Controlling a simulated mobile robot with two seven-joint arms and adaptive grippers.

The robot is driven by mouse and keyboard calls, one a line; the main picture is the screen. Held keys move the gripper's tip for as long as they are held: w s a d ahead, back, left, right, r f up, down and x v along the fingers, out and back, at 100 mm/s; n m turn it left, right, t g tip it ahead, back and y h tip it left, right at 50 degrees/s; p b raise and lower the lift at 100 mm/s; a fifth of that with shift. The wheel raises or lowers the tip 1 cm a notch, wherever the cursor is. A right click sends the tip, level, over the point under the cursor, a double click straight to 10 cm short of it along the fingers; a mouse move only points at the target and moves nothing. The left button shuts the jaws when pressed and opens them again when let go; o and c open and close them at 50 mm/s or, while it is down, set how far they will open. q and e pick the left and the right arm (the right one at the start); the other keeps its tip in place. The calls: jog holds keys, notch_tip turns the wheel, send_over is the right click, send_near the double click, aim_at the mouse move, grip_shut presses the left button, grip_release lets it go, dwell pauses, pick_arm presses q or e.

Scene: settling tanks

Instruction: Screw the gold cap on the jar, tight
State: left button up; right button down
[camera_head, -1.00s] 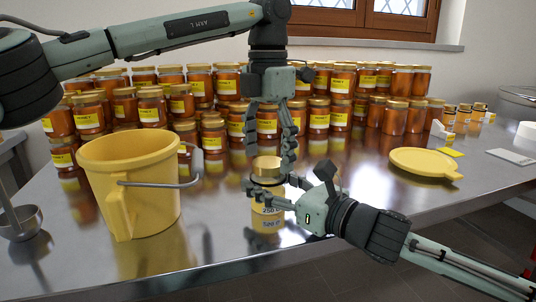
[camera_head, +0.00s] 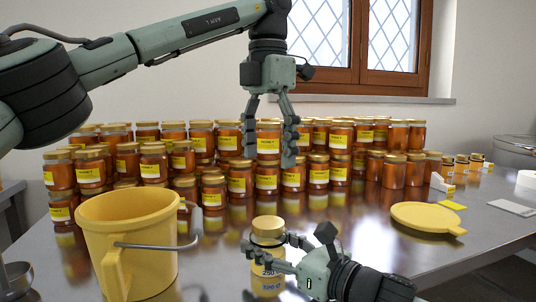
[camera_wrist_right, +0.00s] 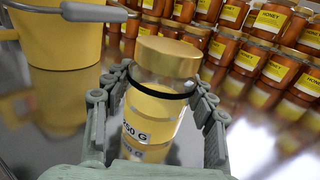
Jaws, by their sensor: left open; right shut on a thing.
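The jar (camera_head: 268,281) stands upright on the steel table with a label low on its side. The gold cap (camera_head: 267,224) sits on its top and looks level; how tight it is I cannot tell. My right gripper (camera_head: 272,247) is shut on the jar, below the cap. In the right wrist view the jar (camera_wrist_right: 152,118) is between my fingers, with a black ring around it under the gold cap (camera_wrist_right: 167,56). My left gripper (camera_head: 273,158) is open and empty, pointing down above the cap, clear of it.
A yellow bucket (camera_head: 130,248) with a metal handle stands left of the jar. Rows of honey jars (camera_head: 180,160) fill the back. A yellow lid (camera_head: 425,217) lies at the right. Bare table lies between the jar and this lid.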

jog(key=shift+c, duration=2.3)
grip_release()
jog(key=v, duration=1.1)
jog(key=shift+w, duration=0.1)
jog(key=shift+s+d, duration=0.4)
